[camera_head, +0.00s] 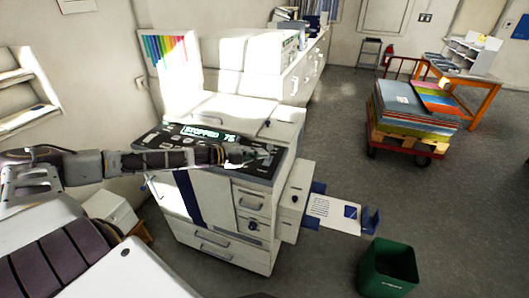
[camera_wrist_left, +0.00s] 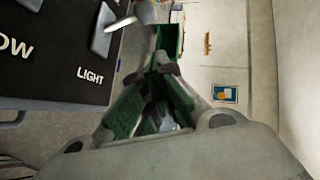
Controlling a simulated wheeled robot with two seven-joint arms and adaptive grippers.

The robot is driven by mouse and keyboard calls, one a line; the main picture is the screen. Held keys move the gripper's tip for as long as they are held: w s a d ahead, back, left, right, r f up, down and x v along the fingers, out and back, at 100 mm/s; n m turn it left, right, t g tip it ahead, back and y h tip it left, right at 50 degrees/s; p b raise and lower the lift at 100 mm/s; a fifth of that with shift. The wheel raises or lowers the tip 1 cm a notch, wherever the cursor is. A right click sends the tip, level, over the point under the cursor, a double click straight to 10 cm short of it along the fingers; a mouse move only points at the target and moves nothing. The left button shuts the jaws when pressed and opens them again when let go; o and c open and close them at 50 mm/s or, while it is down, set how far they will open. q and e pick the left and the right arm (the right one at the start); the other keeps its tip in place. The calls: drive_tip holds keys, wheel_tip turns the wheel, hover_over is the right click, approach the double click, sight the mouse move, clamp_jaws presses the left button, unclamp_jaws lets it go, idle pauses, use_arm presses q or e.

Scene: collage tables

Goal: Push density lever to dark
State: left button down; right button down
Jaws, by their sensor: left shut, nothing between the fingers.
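The machine's dark control panel (camera_head: 170,137) lies on top of a white printing machine, its display reading "STOPPED 75". My left arm reaches across the panel from the left, and my left gripper (camera_head: 257,155) is over its right end. In the left wrist view a grey lever (camera_wrist_left: 103,40) stands up from the panel's edge, close to the white word "LIGHT". My left gripper (camera_wrist_left: 162,72) is shut and empty, to the right of the lever and apart from it in that picture. The word "dark" cannot be read. My right gripper is not in view.
A green bin (camera_head: 389,268) stands on the floor at the lower right. A paper tray (camera_head: 333,214) sticks out from the machine's right side. A red cart (camera_head: 405,148) with stacked sheets stands farther back. Open floor lies between them.

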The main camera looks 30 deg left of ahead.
use_arm(q)
drive_tip(key=shift+w+d+b, duration=0.25)
drive_tip(key=shift+w+b, duration=0.15)
drive_tip(key=shift+w+a+f, duration=0.1)
drive_tip(key=shift+w+f, duration=0.1)
drive_tip(key=shift+w, duration=0.3)
drive_tip(key=shift+w+a+f, duration=0.1)
drive_tip(key=shift+w+f, duration=0.05)
drive_tip(key=shift+w, duration=0.3)
drive_tip(key=shift+w+a+f, duration=0.15)
drive_tip(key=shift+w, duration=0.25)
drive_tip(key=shift+w+a+f, duration=0.1)
drive_tip(key=shift+w, duration=0.25)
drive_tip(key=shift+w+f, duration=0.1)
drive_tip(key=shift+p, duration=0.3)
